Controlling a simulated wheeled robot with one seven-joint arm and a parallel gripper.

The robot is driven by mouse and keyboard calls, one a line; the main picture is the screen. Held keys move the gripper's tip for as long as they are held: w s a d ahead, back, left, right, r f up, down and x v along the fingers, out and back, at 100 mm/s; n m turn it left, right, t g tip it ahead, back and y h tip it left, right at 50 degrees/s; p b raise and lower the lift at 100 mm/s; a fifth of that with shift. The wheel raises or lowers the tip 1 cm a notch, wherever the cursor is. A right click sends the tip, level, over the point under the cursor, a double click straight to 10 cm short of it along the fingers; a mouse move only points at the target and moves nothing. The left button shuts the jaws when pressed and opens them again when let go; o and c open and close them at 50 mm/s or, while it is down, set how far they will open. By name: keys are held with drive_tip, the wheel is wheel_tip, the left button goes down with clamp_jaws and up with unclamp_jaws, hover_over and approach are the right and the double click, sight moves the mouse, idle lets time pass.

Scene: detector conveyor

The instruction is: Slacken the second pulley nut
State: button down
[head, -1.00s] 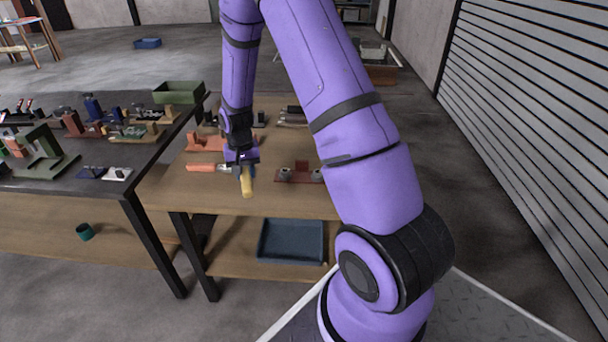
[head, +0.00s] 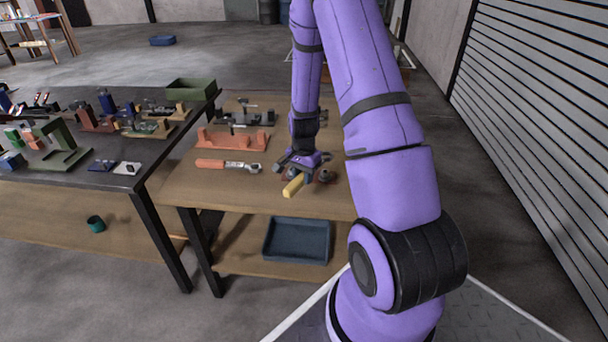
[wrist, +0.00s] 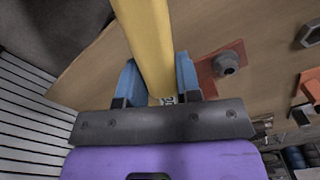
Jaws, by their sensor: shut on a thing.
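My gripper (head: 300,172) is shut on a yellow-handled tool (head: 293,187), which sticks out toward the table's front edge in the head view. In the wrist view the yellow handle (wrist: 148,40) runs up between the two blue fingers (wrist: 160,85); the tool's working end is hidden. A red fixture with grey nuts lies on the wooden table under and beside my gripper. One grey nut (head: 324,175) shows just right of the gripper; the other is hidden by it. The wrist view shows a grey nut (wrist: 227,63) on the red base (wrist: 207,76), right of the fingers. I cannot tell whether the tool touches a nut.
An orange-handled wrench (head: 228,165) lies left of my gripper, with an orange bracket (head: 232,141) behind it. A dark fixture (head: 245,119) stands farther back. A blue tray (head: 297,240) sits on the lower shelf. The table's front left is clear.

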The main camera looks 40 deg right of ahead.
drive_tip(key=shift+f, duration=3.7)
drive_tip(key=c, duration=1.5)
unclamp_jaws()
clamp_jaws()
drive_tip(key=shift+s+d+n, duration=0.2)
drive_tip(key=shift+s+n, duration=0.25)
drive_tip(key=shift+s, duration=0.1)
drive_tip(key=shift+s+d+n, duration=0.15)
drive_tip(key=shift+s+n, duration=0.3)
drive_tip(key=shift+s, duration=0.05)
drive_tip(key=shift+s+d, duration=0.1)
